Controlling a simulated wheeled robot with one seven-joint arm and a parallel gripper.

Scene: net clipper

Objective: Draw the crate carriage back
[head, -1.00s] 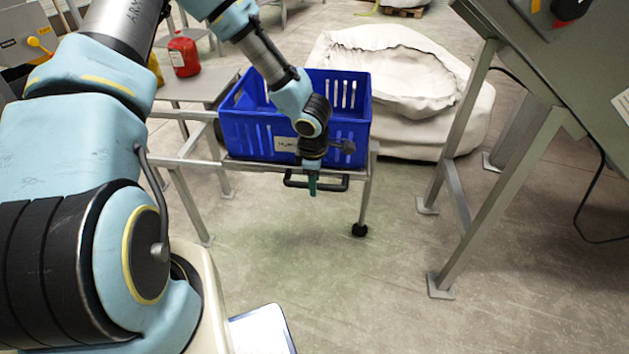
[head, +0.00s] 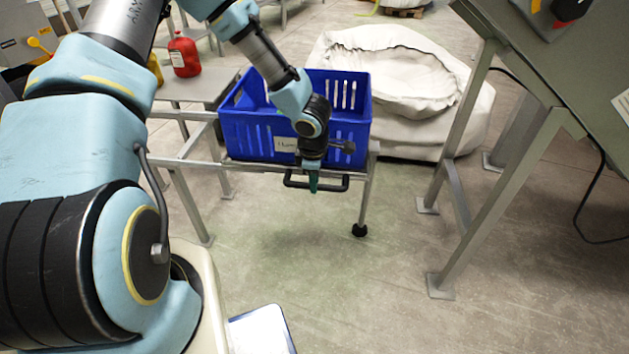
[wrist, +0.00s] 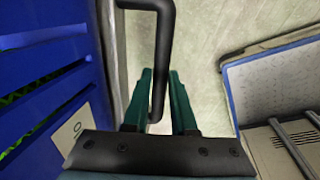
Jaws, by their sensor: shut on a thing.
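The crate carriage is a metal frame (head: 190,148) on legs, and a blue crate (head: 245,135) with slotted sides and a white label stands on it. A black bar handle (head: 335,184) sticks out from the carriage's near edge. My gripper (head: 313,188) points down at the middle of this handle. In the wrist view the green fingers of my gripper (wrist: 162,100) are on either side of the black handle (wrist: 162,60), shut on it. The blue crate (wrist: 50,75) is at the left there. My wrist hides part of the crate's front.
A slanted grey machine on metal legs (head: 460,210) stands to the right. A large pale fabric sack (head: 400,85) lies behind the crate. A red jug (head: 184,55) stands on a grey table at the back left. The floor in front of the carriage is clear.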

